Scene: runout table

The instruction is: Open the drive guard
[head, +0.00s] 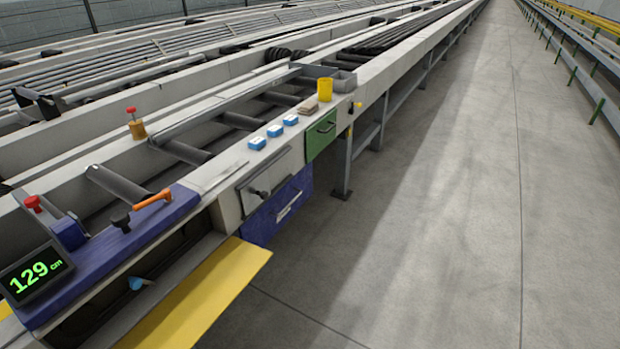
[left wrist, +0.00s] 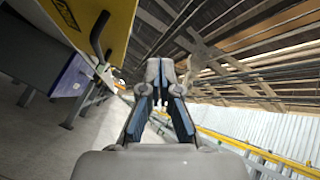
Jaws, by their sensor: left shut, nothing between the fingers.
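The yellow panel (head: 205,300), which looks like the drive guard, stands out from the table's front at the lower left in the head view. Behind it a dark cavity (head: 165,262) is exposed, with a light-blue part (head: 137,283) inside. In the left wrist view a yellow panel (left wrist: 105,14) with a label and a black bar handle (left wrist: 98,36) shows at the upper left. My left gripper (left wrist: 161,66) is shut and empty, to the right of that handle in the picture and apart from it. The head view shows neither gripper.
A blue ledge (head: 120,240) carries a black knob (head: 121,221), an orange lever (head: 152,199) and a display (head: 35,273) reading 129 cm. The floor at right is clear.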

